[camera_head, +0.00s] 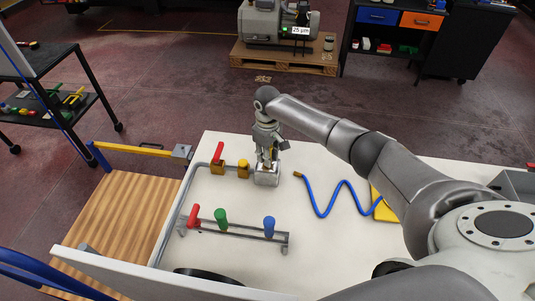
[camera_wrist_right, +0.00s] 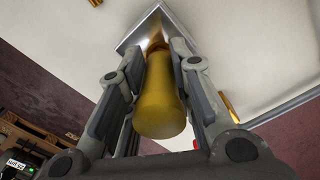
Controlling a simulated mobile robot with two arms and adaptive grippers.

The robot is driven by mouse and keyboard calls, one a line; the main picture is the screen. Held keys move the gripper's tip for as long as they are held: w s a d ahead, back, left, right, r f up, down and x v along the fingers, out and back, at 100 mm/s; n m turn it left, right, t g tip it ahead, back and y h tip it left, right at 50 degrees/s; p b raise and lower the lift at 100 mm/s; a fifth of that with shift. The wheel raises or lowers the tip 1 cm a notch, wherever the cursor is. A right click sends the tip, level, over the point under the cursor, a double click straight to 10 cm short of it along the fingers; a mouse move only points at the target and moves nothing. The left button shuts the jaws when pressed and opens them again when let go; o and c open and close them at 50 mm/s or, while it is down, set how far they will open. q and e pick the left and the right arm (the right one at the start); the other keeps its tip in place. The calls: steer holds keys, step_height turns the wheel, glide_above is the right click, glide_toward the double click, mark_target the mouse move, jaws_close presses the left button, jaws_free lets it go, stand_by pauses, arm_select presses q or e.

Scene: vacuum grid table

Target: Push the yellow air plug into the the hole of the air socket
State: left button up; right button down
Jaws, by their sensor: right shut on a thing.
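My right gripper (camera_head: 268,160) points down over the white table and is shut on the yellow air plug. In the right wrist view the plug (camera_wrist_right: 160,100) is a brass-yellow cylinder between the two grey fingers (camera_wrist_right: 157,47), its narrow end pointing away from the camera. The air socket looks to be the silver metal block (camera_head: 266,178) right under the fingertips; it also shows in the right wrist view (camera_wrist_right: 138,36). The plug's narrow end meets the block there. The hole is hidden, so I cannot tell how deep the plug sits. My left gripper is not in view.
Brass fittings with a red lever (camera_head: 218,153) and a yellow knob (camera_head: 243,163) stand left of the block. A blue coiled hose (camera_head: 322,213) lies to the right. In front, a rail carries red, green (camera_head: 221,218) and blue (camera_head: 269,226) handles.

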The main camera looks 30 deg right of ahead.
steer(key=shift+f, duration=0.35)
steer(key=c, duration=1.2)
jaws_free()
step_height(320, 180, up, 12)
